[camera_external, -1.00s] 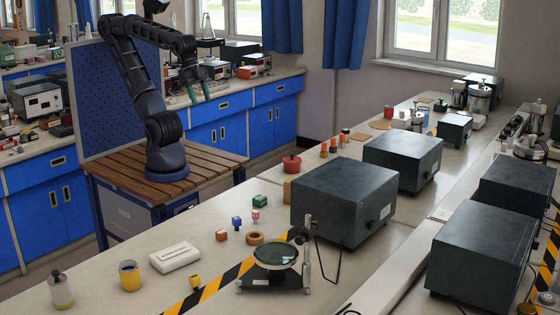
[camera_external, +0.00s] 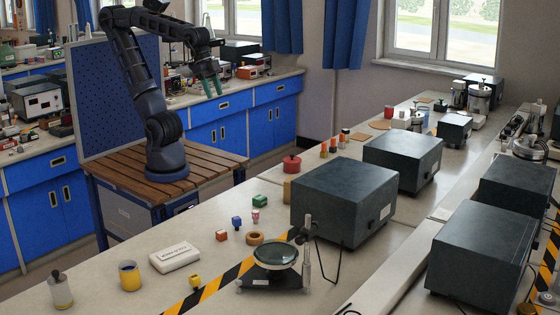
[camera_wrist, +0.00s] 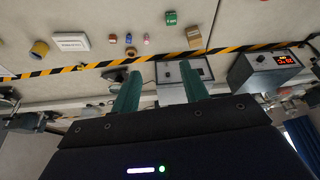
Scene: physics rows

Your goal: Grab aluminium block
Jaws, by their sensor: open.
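I cannot tell any block as aluminium in these views. On the near bench are small blocks: an orange-red cube (camera_external: 222,235), a blue cube (camera_external: 237,222) and a green block (camera_external: 259,201). The green block also shows in the wrist view (camera_wrist: 171,18). A tan-gold block (camera_external: 287,190) stands beside the large dark box, and it also shows in the wrist view (camera_wrist: 194,36). My gripper (camera_external: 212,86) is open and empty, high above and behind the bench. Its two green fingers stand apart in the wrist view (camera_wrist: 160,68).
A white labelled box (camera_external: 175,257), a yellow-banded pot (camera_external: 130,275), a wooden ring (camera_external: 255,238) and a red pot (camera_external: 292,164) are also there.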

